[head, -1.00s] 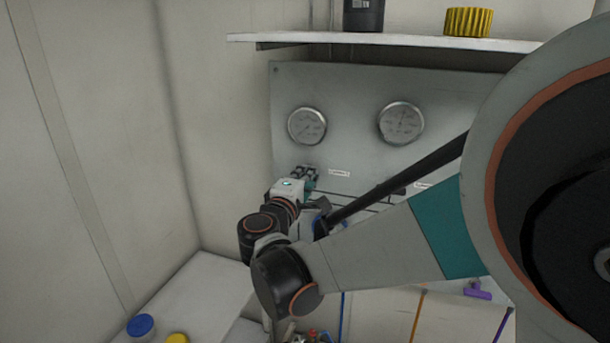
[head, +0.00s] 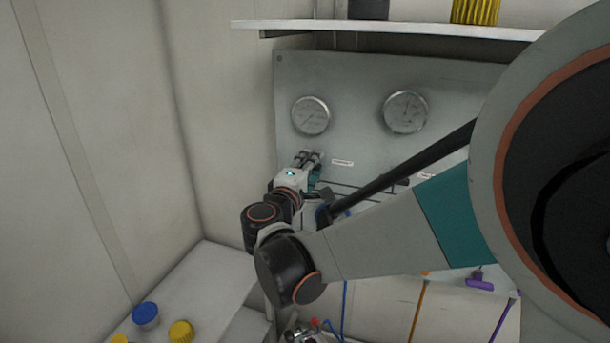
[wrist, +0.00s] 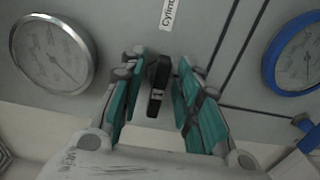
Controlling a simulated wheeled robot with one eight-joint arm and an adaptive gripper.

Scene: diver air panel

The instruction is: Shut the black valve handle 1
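The black valve handle (wrist: 157,85) shows in the wrist view, just below a label starting "Cylind" (wrist: 169,12) on the grey panel. My gripper (wrist: 155,92) is open, with one teal-padded finger on each side of the handle. A gap shows between each finger and the handle, so they look apart from it. In the head view my gripper (head: 312,158) is at the panel (head: 365,80), below the left gauge. The handle there is hidden behind my gripper.
Two round gauges, the left gauge (head: 311,115) and the right gauge (head: 405,111), sit above my gripper. A blue-rimmed gauge (wrist: 295,55) is at the right in the wrist view. A shelf (head: 390,29) juts out above. Blue and yellow caps (head: 146,314) lie on the lower left surface.

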